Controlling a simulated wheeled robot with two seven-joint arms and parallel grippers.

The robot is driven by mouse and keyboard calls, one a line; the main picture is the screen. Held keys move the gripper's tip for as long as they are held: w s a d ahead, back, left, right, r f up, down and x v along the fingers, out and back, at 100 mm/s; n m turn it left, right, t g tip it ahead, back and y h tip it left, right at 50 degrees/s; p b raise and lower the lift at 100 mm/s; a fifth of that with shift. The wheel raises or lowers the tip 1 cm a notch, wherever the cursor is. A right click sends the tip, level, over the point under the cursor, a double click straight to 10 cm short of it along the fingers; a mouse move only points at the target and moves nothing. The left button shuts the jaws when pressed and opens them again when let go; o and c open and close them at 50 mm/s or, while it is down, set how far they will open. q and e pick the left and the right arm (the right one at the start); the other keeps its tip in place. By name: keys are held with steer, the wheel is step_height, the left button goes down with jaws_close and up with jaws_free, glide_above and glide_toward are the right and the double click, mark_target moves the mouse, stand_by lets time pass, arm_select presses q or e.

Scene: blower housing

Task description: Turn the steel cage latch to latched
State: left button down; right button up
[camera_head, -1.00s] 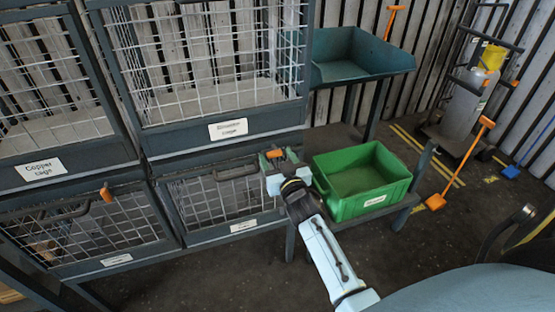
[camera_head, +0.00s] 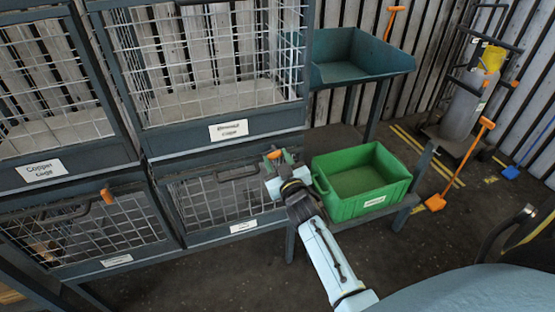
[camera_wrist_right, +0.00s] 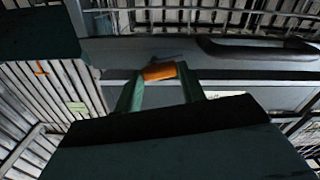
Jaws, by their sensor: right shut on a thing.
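My right gripper (camera_head: 273,161) is at the upper right corner of the lower right cage door (camera_head: 210,203). It is shut on that door's orange latch handle (camera_head: 275,154). The latch handle (camera_wrist_right: 159,72) also shows in the right wrist view, between the two green fingers of my right gripper (camera_wrist_right: 158,90). The handle looks slightly tilted there. The fingers and wrist hide part of the latch and its mount. The label (camera_head: 243,226) under this door is too blurred to read. My left gripper is out of view.
A green crate (camera_head: 345,208) stands on a low shelf close to the right of my right wrist. Another orange latch handle (camera_head: 107,196) is on the lower left cage door (camera_head: 85,232). The door's dark pull bar (camera_head: 238,172) is left of my gripper. A teal tray (camera_head: 360,62) stands behind.

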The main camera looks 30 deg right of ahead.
steer(key=shift+f+n, duration=0.1)
steer(key=shift+n, duration=0.8)
steer(key=n, duration=0.3)
steer(key=shift+f+n, duration=0.15)
steer(key=shift+n, duration=0.25)
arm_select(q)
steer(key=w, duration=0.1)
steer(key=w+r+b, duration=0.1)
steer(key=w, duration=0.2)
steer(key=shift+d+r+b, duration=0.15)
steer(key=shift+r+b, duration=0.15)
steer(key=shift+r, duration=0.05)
arm_select(e)
steer(key=n, duration=0.9)
steer(key=shift+d+f+n, duration=0.2)
steer(key=shift+d+n, duration=0.1)
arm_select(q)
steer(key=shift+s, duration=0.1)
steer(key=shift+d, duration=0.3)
arm_select(e)
steer(key=o, duration=0.9)
steer(key=shift+s, duration=0.1)
steer(key=shift+c, duration=0.2)
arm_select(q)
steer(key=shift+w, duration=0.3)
arm_select(e)
steer(key=shift+o, duration=0.6)
